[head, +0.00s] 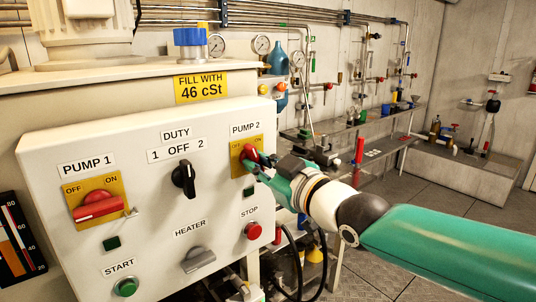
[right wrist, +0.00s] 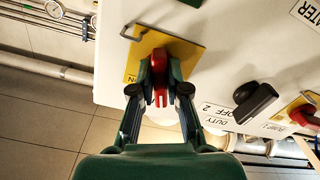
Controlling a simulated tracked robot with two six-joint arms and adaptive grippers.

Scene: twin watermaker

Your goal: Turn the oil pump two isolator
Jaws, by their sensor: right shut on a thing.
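The pump 2 isolator (head: 250,153) is a red rotary handle on a yellow plate at the upper right of the white control panel (head: 150,215). Its label reads PUMP 2. My right gripper (head: 254,163) is at the handle, its fingers closed on either side of it. In the right wrist view the red handle (right wrist: 160,82) sits between the two fingertips of the gripper (right wrist: 160,85), in front of its yellow plate (right wrist: 185,52). The fingers hide part of the handle. My left gripper is not in view.
The pump 1 isolator (head: 97,205) with its red handle is at the panel's left. A black duty switch (head: 184,179), grey heater switch (head: 198,259), green start button (head: 125,287) and red stop button (head: 253,231) share the panel. Open floor (head: 400,275) lies to the right.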

